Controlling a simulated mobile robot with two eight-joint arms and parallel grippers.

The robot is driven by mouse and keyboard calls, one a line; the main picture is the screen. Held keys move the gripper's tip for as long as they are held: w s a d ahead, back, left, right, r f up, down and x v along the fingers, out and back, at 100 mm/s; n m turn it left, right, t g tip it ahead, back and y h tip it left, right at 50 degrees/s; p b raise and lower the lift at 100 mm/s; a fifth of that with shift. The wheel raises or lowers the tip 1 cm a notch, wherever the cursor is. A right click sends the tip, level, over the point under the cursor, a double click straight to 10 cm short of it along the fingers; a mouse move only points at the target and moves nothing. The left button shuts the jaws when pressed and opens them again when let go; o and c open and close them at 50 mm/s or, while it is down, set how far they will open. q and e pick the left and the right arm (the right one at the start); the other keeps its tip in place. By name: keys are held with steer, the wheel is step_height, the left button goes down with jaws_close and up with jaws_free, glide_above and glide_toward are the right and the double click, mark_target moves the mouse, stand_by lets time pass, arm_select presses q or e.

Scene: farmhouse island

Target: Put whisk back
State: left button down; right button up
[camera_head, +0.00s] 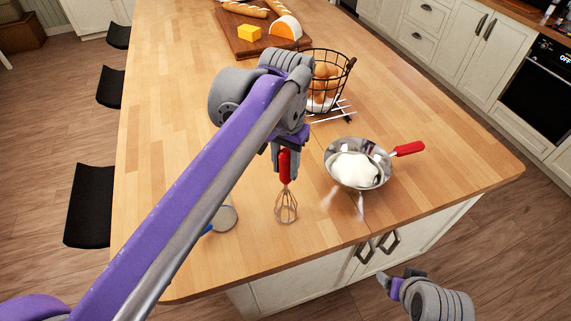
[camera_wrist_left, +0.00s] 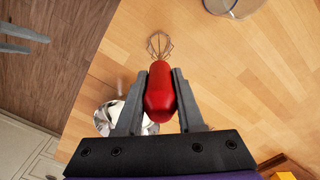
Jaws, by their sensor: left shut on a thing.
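My left gripper (camera_head: 285,153) is shut on the red handle of the whisk (camera_head: 286,204), which hangs upright with its wire loops down. In the left wrist view the red handle (camera_wrist_left: 160,93) sits between the two fingers (camera_wrist_left: 159,108). Whether the wire tip touches the counter I cannot tell. A shiny metal pan (camera_head: 333,160) with a red handle and white contents stands just right of the whisk; it also shows in the left wrist view (camera_wrist_left: 103,112). My right gripper (camera_head: 399,279) is low beyond the counter's front edge, fingers apart and empty.
A wire basket of eggs (camera_head: 345,83) stands behind the pan, with thin metal pieces (camera_head: 335,117) beside it. A cutting board (camera_head: 238,45) with bread and cheese is at the back. A round grey container (camera_head: 228,219) with blue is partly hidden by my left arm.

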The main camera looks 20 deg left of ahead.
arm_select(q)
steer(key=shift+w, duration=0.1)
steer(key=shift+f, duration=0.3)
steer(key=c, duration=0.5)
jaws_free()
steer(key=shift+r, duration=0.1)
step_height(320, 180, up, 11)
steer(key=shift+d+f, duration=0.1)
steer(key=shift+s, duration=0.2)
